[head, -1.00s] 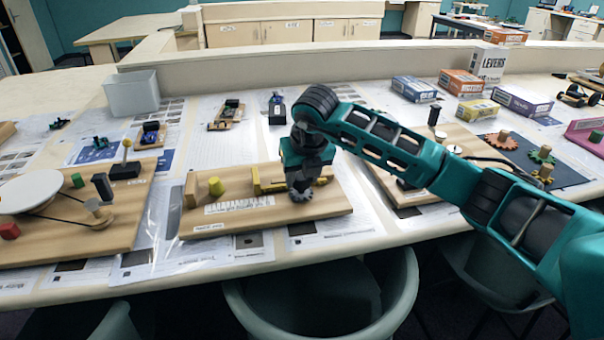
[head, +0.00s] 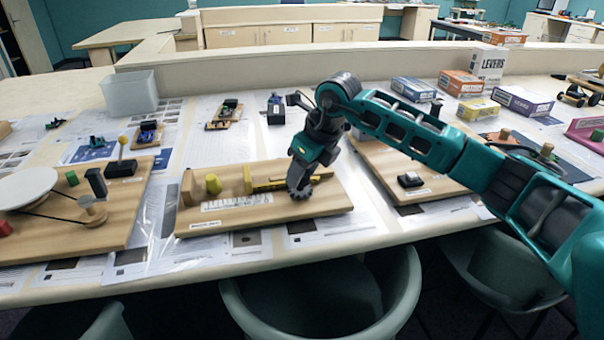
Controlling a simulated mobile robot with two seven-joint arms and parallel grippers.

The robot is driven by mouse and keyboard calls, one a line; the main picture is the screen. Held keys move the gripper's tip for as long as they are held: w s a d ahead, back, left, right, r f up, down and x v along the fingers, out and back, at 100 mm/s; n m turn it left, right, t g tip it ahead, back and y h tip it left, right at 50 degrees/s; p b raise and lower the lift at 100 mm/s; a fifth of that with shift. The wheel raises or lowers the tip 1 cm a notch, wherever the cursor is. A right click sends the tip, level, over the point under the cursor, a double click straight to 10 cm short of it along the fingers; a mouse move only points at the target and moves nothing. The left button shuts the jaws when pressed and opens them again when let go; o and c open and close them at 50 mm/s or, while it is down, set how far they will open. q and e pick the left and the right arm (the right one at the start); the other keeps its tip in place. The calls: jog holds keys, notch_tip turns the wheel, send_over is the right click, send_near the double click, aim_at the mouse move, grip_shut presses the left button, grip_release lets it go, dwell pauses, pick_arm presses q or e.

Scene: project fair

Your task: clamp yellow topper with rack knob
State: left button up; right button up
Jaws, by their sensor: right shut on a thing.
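The rack knob, a dark toothed wheel (head: 297,191), is at the rack's right end. My right gripper (head: 300,181) points down and is shut on the knob, hiding part of it. My left gripper is out of view.
A board with a white disc (head: 25,187) stands to the left, and another board (head: 415,193) is under and behind my right arm. A clear bin (head: 130,92) and several boxes are farther back. Chairs stand at the front edge.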

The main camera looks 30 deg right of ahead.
jog(key=n+y, duration=0.1)
jog(key=n, duration=0.2)
jog(key=shift+w+d+n+g, duration=0.1)
jog(key=shift+n+g, duration=0.2)
jog(key=shift+n, duration=0.1)
jog(key=n+g+y, duration=0.1)
jog(key=n, duration=0.3)
jog(key=shift+w+b, duration=0.1)
jog(key=shift+b, duration=0.2)
jog(key=n+g, duration=0.1)
jog(key=n, duration=0.3)
jog(key=shift+w+g+y, duration=0.1)
jog(key=shift+g+y, duration=0.3)
jog(key=n+g+b, duration=0.1)
jog(key=n, duration=0.2)
jog(key=shift+w+n, duration=0.1)
jog(key=shift+n, duration=0.2)
jog(key=n+g+h+b, duration=0.1)
jog(key=n+g, duration=0.1)
jog(key=n, duration=0.3)
jog(key=shift+w, duration=0.1)
jog(key=n+h, duration=0.1)
jog(key=n, duration=0.2)
jog(key=n+g, duration=0.1)
jog(key=n, duration=0.1)
jog(key=shift+n+g+h, duration=0.3)
jog(key=shift+n+h, duration=0.1)
